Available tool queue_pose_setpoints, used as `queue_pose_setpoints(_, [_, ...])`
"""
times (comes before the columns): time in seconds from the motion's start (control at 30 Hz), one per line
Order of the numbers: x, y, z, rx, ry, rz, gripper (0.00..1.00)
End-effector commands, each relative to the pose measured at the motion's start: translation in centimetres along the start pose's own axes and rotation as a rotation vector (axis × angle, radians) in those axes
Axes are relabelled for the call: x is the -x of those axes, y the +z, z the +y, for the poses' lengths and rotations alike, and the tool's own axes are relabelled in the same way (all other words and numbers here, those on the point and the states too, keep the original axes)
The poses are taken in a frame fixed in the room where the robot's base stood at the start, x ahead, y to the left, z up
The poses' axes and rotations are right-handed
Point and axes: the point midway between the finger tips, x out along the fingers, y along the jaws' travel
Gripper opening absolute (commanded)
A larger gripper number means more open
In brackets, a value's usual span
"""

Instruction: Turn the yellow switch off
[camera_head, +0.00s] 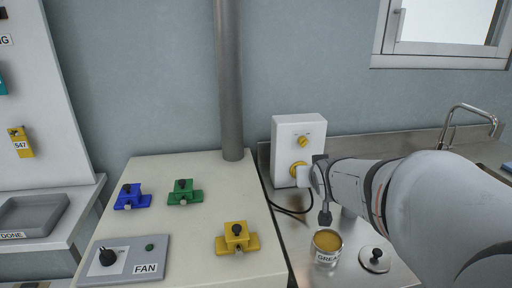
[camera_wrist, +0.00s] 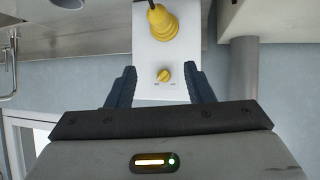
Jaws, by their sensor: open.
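The yellow switch (camera_head: 303,142) is a small rotary knob on the upper front of a white wall box (camera_head: 287,130). In the wrist view the switch (camera_wrist: 164,75) lies between my open fingers, with two tiny labels beside it that I cannot read.
A jar (camera_head: 327,248) labelled GREA... and a lidded tin (camera_head: 374,260) stand below my arm. The pale table (camera_head: 200,220) on the left holds blue, green and yellow blocks and a FAN panel (camera_head: 125,262). A vertical pipe (camera_head: 229,80) stands left of the box.

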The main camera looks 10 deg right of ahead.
Motion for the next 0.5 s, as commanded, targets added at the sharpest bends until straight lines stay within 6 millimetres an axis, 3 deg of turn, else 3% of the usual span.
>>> queue_pose_setpoints(0.03, [-2.9,0.5,0.6,-0.009,-0.006,0.083,0.47])
queue_pose_setpoints(0.2, [-7.0,-2.2,1.6,-0.016,-0.081,0.347,0.47])
queue_pose_setpoints(0.5, [-8.9,-4.0,1.9,-0.018,-0.194,0.555,0.47])
